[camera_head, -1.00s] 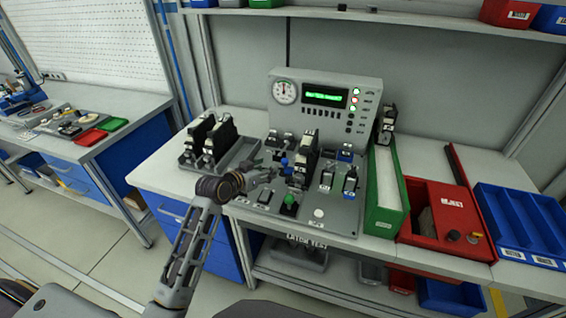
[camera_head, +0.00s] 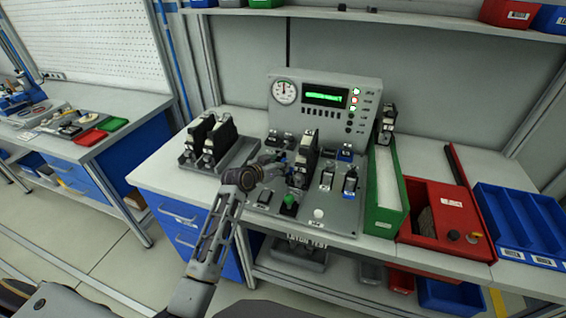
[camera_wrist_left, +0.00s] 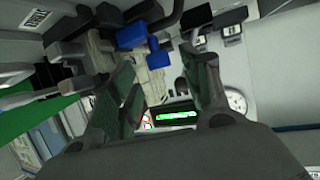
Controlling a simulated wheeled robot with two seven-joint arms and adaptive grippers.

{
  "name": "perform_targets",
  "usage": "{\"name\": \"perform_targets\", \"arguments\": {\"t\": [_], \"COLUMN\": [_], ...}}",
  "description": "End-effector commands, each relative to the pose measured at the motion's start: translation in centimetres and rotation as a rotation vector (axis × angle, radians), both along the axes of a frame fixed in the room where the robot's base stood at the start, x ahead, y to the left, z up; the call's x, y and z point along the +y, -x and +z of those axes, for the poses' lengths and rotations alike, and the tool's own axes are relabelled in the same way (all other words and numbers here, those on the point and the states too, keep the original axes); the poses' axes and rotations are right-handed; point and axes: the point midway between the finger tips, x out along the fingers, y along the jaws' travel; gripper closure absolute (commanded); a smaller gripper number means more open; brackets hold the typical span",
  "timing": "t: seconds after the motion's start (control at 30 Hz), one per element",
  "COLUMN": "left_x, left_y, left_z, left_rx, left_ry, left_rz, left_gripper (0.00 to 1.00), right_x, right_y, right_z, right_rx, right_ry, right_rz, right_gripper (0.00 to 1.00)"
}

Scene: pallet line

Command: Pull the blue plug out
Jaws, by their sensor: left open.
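The blue plug (camera_wrist_left: 131,36) shows in the left wrist view, just beyond my fingertips, with a smaller blue part (camera_wrist_left: 158,55) beside it. In the head view the plug is mostly hidden behind my left gripper (camera_head: 278,166). That gripper is at the left side of the grey test panel (camera_head: 335,220), left of a tall black module (camera_head: 306,152). In the left wrist view the two dark green fingers of the left gripper (camera_wrist_left: 166,72) are spread, with nothing held between them. I cannot tell whether a finger touches the plug. My right gripper is out of view.
A display box (camera_head: 362,92) with a gauge stands behind the panel. A rack of black modules (camera_head: 190,160) is at left. A green bin (camera_head: 385,220), a red reject bin (camera_head: 425,235) and a blue tray (camera_head: 520,225) stand at right. A green button (camera_head: 289,200) is near the gripper.

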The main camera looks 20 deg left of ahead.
Motion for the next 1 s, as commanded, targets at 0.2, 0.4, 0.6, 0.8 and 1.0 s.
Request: {"name": "perform_targets", "arguments": {"t": [0.2, 0.4, 0.6, 0.8, 1.0], "left_x": [-0.5, -0.8, -0.9, -0.9, -0.9], "left_y": [-1.6, -2.6, -2.9, -2.9, -2.9], "left_z": [-0.6, -1.0, -1.2, -1.2, -1.2], "left_rx": [-0.001, -0.001, 0.000, 0.000, 0.000], "left_ry": [0.002, 0.001, 0.000, 0.000, 0.000], "left_rz": [-0.001, 0.000, -0.001, -0.001, -0.001], "left_gripper": [0.53, 0.53, 0.53, 0.53, 0.72], "right_x": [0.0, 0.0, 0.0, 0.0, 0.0], "right_y": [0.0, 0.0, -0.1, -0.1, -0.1], "right_z": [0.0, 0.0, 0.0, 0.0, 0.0], "right_rx": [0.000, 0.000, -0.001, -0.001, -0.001], "right_ry": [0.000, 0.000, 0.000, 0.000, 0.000], "right_rz": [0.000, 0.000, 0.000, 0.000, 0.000], "right_gripper": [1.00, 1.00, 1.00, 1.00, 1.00]}}
